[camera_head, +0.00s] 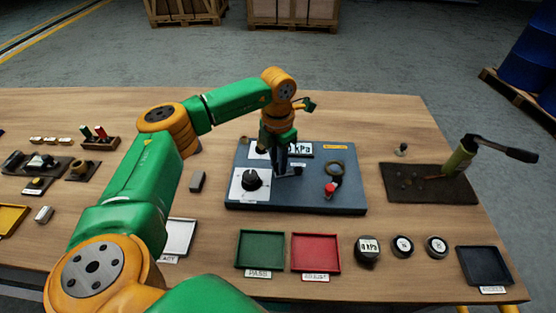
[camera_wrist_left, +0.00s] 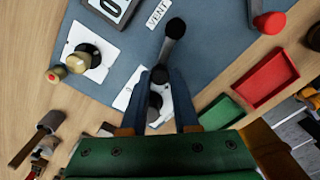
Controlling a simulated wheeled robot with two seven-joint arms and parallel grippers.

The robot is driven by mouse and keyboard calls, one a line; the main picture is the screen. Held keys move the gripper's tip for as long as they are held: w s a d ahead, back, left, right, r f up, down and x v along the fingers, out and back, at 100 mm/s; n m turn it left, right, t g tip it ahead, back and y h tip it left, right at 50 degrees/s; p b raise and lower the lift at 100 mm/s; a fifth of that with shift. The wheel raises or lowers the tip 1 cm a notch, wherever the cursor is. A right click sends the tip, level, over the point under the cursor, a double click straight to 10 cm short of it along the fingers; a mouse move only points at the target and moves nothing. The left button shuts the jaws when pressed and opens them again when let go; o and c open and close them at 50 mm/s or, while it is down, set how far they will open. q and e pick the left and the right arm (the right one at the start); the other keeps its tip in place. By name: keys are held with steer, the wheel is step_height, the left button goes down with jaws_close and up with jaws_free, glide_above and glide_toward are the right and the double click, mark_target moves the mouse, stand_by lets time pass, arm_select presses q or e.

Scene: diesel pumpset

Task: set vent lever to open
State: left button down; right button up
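The vent lever is a dark handle with a rounded end (camera_wrist_left: 174,30), on the blue-grey panel (camera_head: 300,200) beside a VENT label (camera_wrist_left: 157,14). In the head view its end (camera_head: 298,170) shows just right of my fingertips; the rest is mostly hidden. My left gripper (camera_head: 281,168) points down over the middle of the panel. In the left wrist view its two fingers (camera_wrist_left: 160,76) stand apart on either side of the lever's near part. I cannot tell whether they touch it. My right gripper is out of view.
The panel also carries a black dial (camera_head: 252,180), a red knob (camera_head: 330,188) and a dark ring (camera_head: 334,168). Green (camera_head: 262,250) and red (camera_head: 316,252) trays lie in front. A hand pump (camera_head: 460,158) stands at the right.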

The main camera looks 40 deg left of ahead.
arm_select(q)
steer(key=shift+d+n, duration=0.1)
steer(key=shift+n, duration=0.2)
steer(key=shift+s+d+n, duration=0.3)
steer(key=shift+d+n, duration=0.05)
steer(key=shift+n, duration=0.55)
steer(key=n, duration=0.1)
steer(key=d+n, duration=0.1)
steer(key=shift+s+d+n, duration=0.1)
steer(key=shift+s+n, duration=0.15)
steer(key=shift+n, duration=0.05)
steer(key=d+n, duration=0.1)
steer(key=n, duration=0.1)
steer(key=shift+s+d+n, duration=0.1)
steer(key=shift+n, duration=0.2)
steer(key=shift+d+n, duration=0.35)
steer(key=shift+n, duration=0.4)
steer(key=shift+d+n, duration=0.35)
steer(key=shift+n, duration=0.4)
steer(key=c, duration=0.7)
jaws_free()
steer(key=shift+d, duration=0.1)
steer(key=shift+o, duration=0.2)
